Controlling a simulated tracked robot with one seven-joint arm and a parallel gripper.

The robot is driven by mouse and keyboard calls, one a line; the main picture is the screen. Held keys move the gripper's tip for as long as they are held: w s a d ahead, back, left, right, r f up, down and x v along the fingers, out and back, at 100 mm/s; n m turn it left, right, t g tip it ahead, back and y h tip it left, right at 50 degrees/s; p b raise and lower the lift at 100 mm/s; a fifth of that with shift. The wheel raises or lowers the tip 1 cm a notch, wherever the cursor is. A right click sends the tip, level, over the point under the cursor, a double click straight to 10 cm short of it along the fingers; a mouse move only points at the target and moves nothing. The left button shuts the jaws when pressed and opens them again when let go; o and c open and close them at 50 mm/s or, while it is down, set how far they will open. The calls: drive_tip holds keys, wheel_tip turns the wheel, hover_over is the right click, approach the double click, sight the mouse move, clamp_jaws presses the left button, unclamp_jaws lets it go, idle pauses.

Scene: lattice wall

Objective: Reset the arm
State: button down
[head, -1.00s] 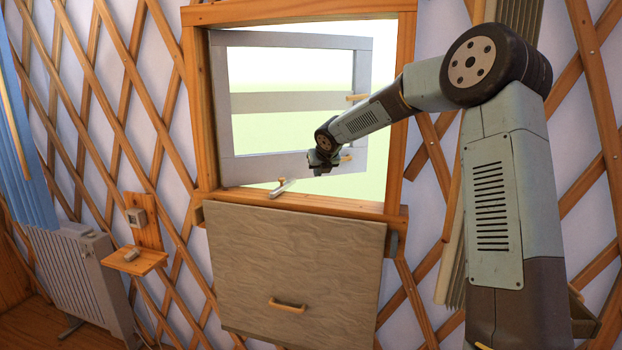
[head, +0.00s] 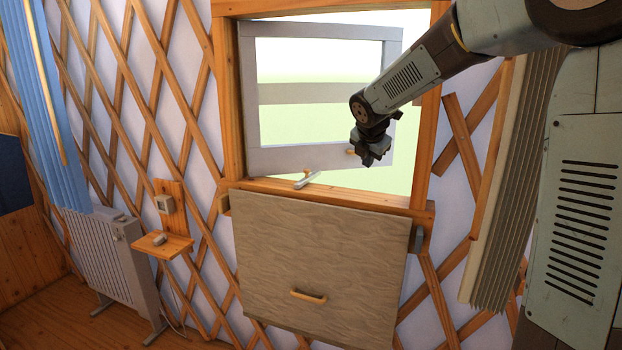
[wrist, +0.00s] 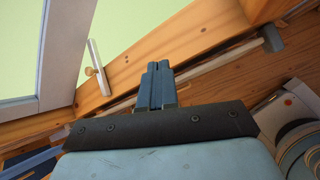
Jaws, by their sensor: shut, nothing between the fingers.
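My gripper (head: 375,158) hangs from my bent arm in front of the window opening in the head view, its fingers pointing down. In the wrist view my gripper (wrist: 157,72) shows its two fingers together, with nothing between them. The wooden sill (wrist: 150,60) lies behind the fingers in that view. The grey window sash (head: 270,158) is swung open in its wooden frame (head: 228,100). A pale window handle (head: 312,179) is at the sill, left of my gripper. It also shows in the wrist view (wrist: 97,65).
A folded panel (head: 315,260) with a wooden handle hangs below the sill. A radiator (head: 110,255), a small shelf (head: 163,245) and a blue curtain (head: 50,110) stand to the left. A pleated blind (head: 500,200) hangs at the right. Floor at lower left is clear.

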drive_tip(key=s+d+m, duration=0.2)
drive_tip(key=s+m, duration=0.7)
drive_tip(key=s, duration=0.4)
drive_tip(key=s+d+f+m+g+y, duration=0.1)
drive_tip(key=s+d+m, duration=0.2)
drive_tip(key=s+m, duration=0.6)
drive_tip(key=s+d+m+g, duration=0.1)
drive_tip(key=s+d+m, duration=0.1)
drive_tip(key=s+m, duration=0.7)
drive_tip(key=s, duration=0.7)
drive_tip(key=shift+s+d+f, duration=0.2)
drive_tip(key=shift+s+d, duration=0.05)
drive_tip(key=shift+s, duration=0.1)
